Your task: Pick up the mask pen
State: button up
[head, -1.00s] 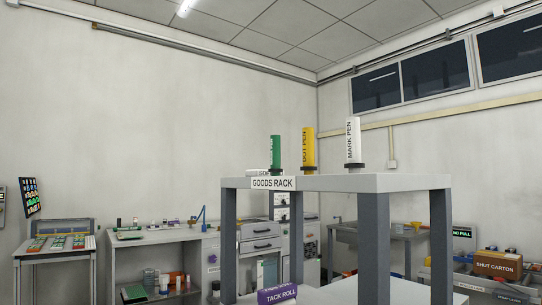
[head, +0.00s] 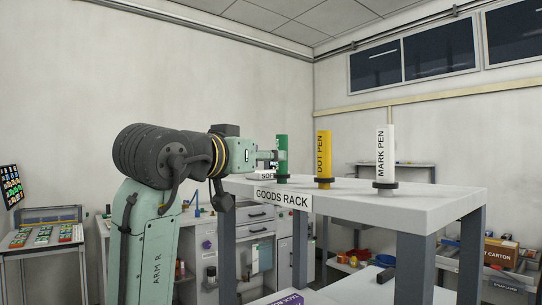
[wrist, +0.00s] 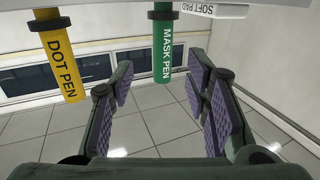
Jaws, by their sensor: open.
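The mask pen is a green cylinder with its name in white. In the head view the green pen (head: 282,145) stands upright in a dark ring on the rack top. My gripper (head: 270,160) is open beside it, coming from the left, and its tip overlaps the pen's left side. In the wrist view, which is upside down, the mask pen (wrist: 165,48) lies in line with the gap between the open fingers of my gripper (wrist: 161,78). I cannot tell how far it is between the pads. Nothing is held.
The white goods rack (head: 345,208) also bears a yellow dot pen (head: 323,152) and a white mark pen (head: 385,153), each in a dark ring, to the right. A soft pad label (head: 267,176) is near the green pen. The rack top between the pens is clear.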

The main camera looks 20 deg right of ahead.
aim_at(282, 174)
jog(key=p+x, duration=0.1)
jog(key=x, duration=0.2)
jog(key=shift+w+d, duration=0.15)
jog(key=shift+d, duration=0.05)
jog(key=p+x, duration=0.2)
jog(key=x, duration=0.1)
jog(key=p+x, duration=0.1)
jog(key=shift+w+d+r, duration=0.2)
jog(key=shift+w+r, duration=0.1)
jog(key=shift+w, duration=0.1)
jog(key=shift+w+d+f, duration=0.1)
jog(key=shift+w+d, duration=0.05)
jog(key=shift+w, duration=0.05)
jog(key=shift+c, duration=0.3)
grip_shut()
